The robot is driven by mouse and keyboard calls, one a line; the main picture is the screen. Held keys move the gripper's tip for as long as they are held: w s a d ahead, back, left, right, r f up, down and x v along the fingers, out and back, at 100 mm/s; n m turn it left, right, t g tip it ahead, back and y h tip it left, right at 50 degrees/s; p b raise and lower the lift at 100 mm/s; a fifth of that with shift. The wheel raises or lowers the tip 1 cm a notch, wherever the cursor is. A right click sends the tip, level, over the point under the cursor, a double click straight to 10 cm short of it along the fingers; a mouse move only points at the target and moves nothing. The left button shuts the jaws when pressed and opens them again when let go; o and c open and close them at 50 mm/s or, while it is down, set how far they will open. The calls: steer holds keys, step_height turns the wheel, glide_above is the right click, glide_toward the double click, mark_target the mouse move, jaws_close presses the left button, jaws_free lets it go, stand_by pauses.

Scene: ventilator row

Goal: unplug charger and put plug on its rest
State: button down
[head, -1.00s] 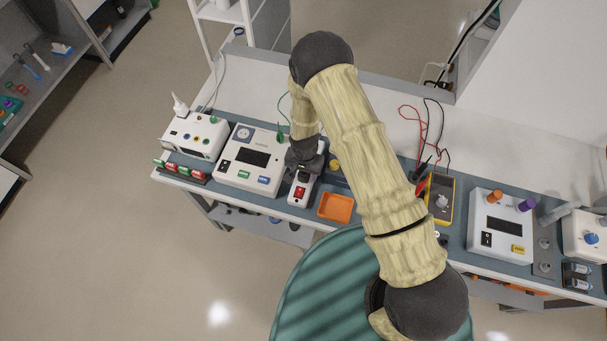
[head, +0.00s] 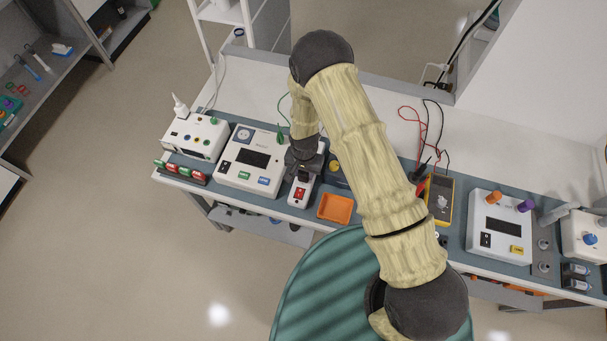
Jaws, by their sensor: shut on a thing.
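My gripper (head: 304,173) is at the upper end of a white power strip (head: 298,196) with a red switch, on the bench between the white device and the orange tray. It is shut on a small dark plug, mostly hidden by the fingers and wrist. I cannot tell whether the plug is seated in the strip or just clear of it. A thin green cord (head: 282,112) shows behind the arm. The plug's rest cannot be made out in this view.
A white device with a dark screen (head: 252,158) stands close left of my gripper. An orange tray (head: 335,208) lies to the right. A yellow multimeter (head: 440,200) with red and black leads is further right. The bench (head: 385,125) behind is mostly clear.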

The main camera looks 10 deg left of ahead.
steer(key=shift+r+p, duration=1.2)
steer(key=shift+r, duration=0.95)
